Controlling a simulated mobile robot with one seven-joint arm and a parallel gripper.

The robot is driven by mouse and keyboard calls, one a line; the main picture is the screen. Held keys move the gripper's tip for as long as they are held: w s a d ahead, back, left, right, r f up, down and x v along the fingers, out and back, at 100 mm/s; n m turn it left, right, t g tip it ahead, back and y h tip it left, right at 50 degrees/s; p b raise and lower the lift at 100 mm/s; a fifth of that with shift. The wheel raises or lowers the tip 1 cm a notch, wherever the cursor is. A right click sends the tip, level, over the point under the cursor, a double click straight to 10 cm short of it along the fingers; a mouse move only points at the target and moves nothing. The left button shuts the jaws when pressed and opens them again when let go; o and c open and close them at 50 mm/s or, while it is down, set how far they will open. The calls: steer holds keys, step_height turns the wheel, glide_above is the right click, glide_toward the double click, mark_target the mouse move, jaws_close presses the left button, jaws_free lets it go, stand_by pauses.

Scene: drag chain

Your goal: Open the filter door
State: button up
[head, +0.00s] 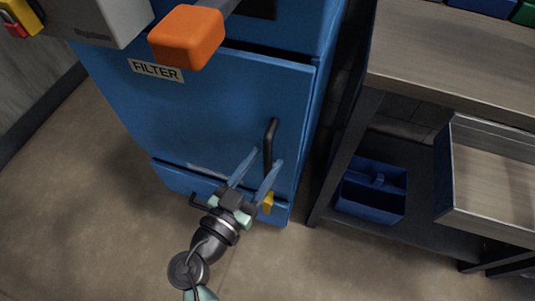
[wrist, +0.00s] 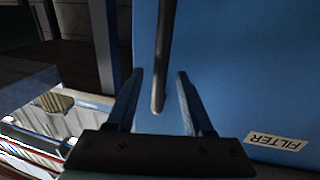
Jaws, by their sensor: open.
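The filter door (head: 200,115) is a blue cabinet panel with a "FILTER" label (head: 156,71) at its upper left; it appears shut. Its dark bar handle (head: 269,140) runs upright near the right edge. My gripper (head: 266,158) is open at the handle's lower end, with its two blue fingers pointing toward the door. In the wrist view the handle (wrist: 161,60) comes down between the spread fingertips (wrist: 160,76), with gaps on both sides. Whether the fingers touch the door face is hard to tell. The label also shows in the wrist view (wrist: 277,141).
An orange block (head: 187,38) on a bar juts out above the door. A yellow piece (head: 267,203) sits low by my gripper. Right of the cabinet stands a workbench (head: 455,55) with a blue caddy (head: 372,190) and a metal-sided tray (head: 487,222). Floor at left is clear.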

steer(key=shift+x, duration=1.15)
jaws_close()
stand_by(0.6)
